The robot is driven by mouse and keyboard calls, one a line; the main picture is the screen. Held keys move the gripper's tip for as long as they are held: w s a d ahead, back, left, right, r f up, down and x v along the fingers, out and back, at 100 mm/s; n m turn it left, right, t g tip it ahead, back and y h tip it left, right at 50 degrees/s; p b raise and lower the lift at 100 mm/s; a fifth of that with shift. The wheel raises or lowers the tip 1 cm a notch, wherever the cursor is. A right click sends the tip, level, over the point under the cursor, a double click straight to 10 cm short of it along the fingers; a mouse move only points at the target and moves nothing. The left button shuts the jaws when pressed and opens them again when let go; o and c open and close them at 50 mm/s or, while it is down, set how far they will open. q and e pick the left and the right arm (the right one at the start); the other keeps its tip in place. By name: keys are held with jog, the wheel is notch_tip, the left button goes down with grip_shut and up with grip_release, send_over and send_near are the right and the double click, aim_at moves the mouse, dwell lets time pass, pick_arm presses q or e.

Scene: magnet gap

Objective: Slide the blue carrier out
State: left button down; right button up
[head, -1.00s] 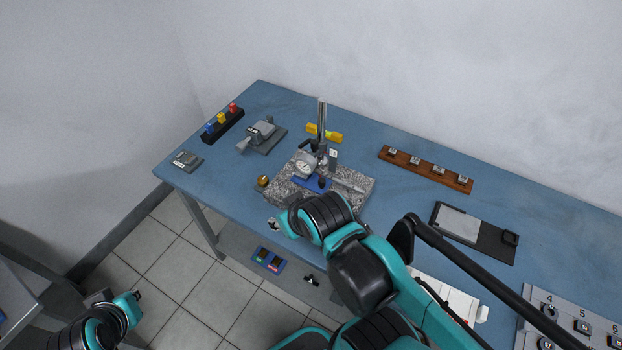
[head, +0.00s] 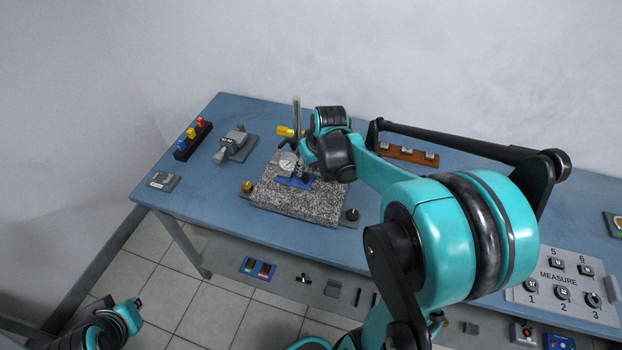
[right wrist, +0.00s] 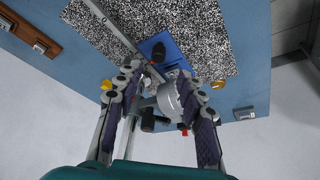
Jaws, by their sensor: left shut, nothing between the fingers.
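The blue carrier (head: 292,183) lies on the speckled granite plate (head: 310,205), under the dial gauge (head: 288,163) of an upright stand. In the right wrist view the carrier (right wrist: 172,48) shows beyond the fingertips, with a dark knob-like part over it. My right gripper (right wrist: 158,76) is open, its fingers apart on either side of the gauge and a metal rod; I cannot tell whether they touch anything. In the head view my right arm hides most of this gripper. My left gripper (head: 132,304) is shut and empty, low at the left, away from the table.
The stand's post (head: 297,115) rises close to my right arm. A brass knob (head: 247,187) and a dark knob (head: 352,214) flank the plate. A grey fixture (head: 235,146) stands left, a wooden rack (head: 408,154) behind.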

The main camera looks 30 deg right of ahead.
aim_at(306, 175)
jog(key=b+x, duration=0.3)
jog(key=x, duration=0.5)
jog(key=shift+d, duration=0.15)
jog(key=shift+s, duration=0.1)
grip_shut()
